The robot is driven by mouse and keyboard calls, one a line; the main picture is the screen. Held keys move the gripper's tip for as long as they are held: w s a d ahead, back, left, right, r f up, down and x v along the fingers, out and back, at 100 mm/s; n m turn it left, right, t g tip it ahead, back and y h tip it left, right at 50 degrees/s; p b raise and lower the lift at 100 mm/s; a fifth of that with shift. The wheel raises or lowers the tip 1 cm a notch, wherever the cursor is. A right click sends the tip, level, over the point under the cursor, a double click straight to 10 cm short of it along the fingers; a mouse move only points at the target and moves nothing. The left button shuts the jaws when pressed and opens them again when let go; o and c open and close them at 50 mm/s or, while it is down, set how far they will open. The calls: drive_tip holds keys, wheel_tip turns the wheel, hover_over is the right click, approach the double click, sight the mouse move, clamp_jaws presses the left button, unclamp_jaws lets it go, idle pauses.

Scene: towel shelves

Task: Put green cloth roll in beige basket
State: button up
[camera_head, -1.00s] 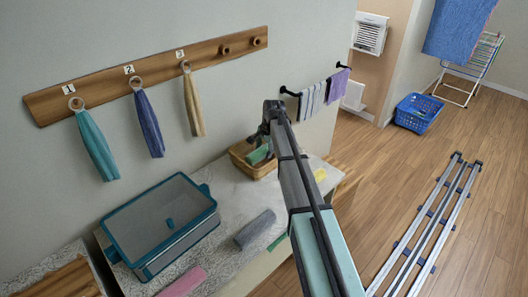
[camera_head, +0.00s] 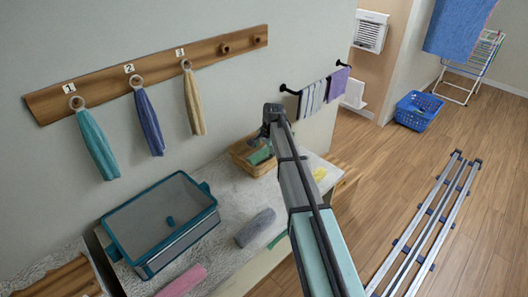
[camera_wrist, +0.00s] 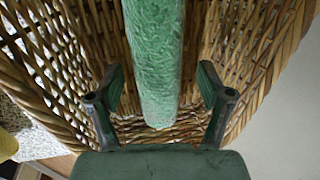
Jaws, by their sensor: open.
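The green cloth roll (camera_wrist: 155,60) is inside the beige wicker basket (camera_wrist: 45,105), whose woven walls surround it in the wrist view. My gripper (camera_wrist: 160,98) is open, with one finger on each side of the roll and a gap visible beside it. In the head view, my gripper (camera_head: 265,135) is over the basket (camera_head: 241,162) on the counter by the wall, and part of the green roll (camera_head: 260,155) shows below it. Whether the roll's hidden lower end rests on the basket floor I cannot tell.
A grey roll (camera_head: 256,227) and a pink roll (camera_head: 182,281) lie on the counter near a teal-rimmed bin (camera_head: 145,264). A yellow item (camera_head: 319,174) is right of the basket. Towels hang from a wooden peg rack (camera_head: 100,80) and a wall bar above.

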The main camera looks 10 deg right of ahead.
drive_tip(key=b+v, duration=0.3)
drive_tip(key=v, duration=0.9)
